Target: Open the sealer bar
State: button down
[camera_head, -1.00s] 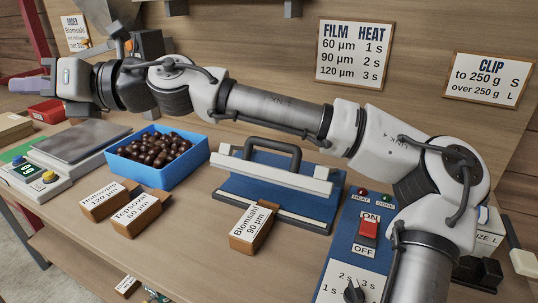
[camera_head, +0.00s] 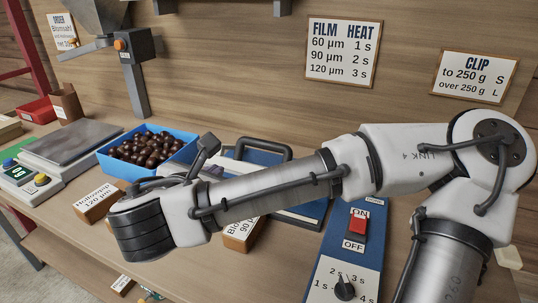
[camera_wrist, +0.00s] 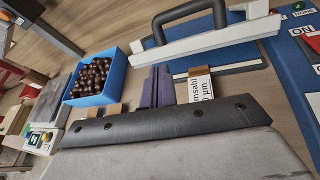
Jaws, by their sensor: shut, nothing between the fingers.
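The sealer has a blue base and a white bar (camera_wrist: 215,38) with a dark grey handle (camera_wrist: 185,18). In the head view my arm covers most of the sealer, and its handle (camera_head: 264,146) shows above the arm. In the wrist view the bar lies just beyond my gripper (camera_wrist: 158,72), whose purple fingers are shut with nothing between them. The fingertips are close to the left part of the bar; I cannot tell whether they touch it. In the head view the fingers are mostly hidden behind my arm.
A blue bin of chestnuts (camera_head: 108,164) stands left of the sealer. Labelled blocks, one marked 120 µm (camera_head: 97,203), lie in front. A scale (camera_head: 72,143) is further left. The sealer's control panel, with a red switch (camera_head: 357,228) and a dial (camera_head: 345,291), is at right.

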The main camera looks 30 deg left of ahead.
jog(key=d+h, duration=0.3)
jog(key=d, duration=0.3)
jog(key=shift+t, duration=0.3)
jog(key=shift+w+r+p+x, duration=0.15)
jog(key=shift+r+p+x, duration=0.2)
jog(key=shift+p+x, duration=1.5)
jog(key=shift+w+r+p+x, duration=0.1)
jog(key=shift+r+p+x, duration=0.25)
jog(key=shift+p+x, duration=1.55)
jog(key=shift+w+r+p+x, duration=0.25)
jog(key=shift+p+x, duration=0.7)
jog(key=shift+x, duration=1.8)
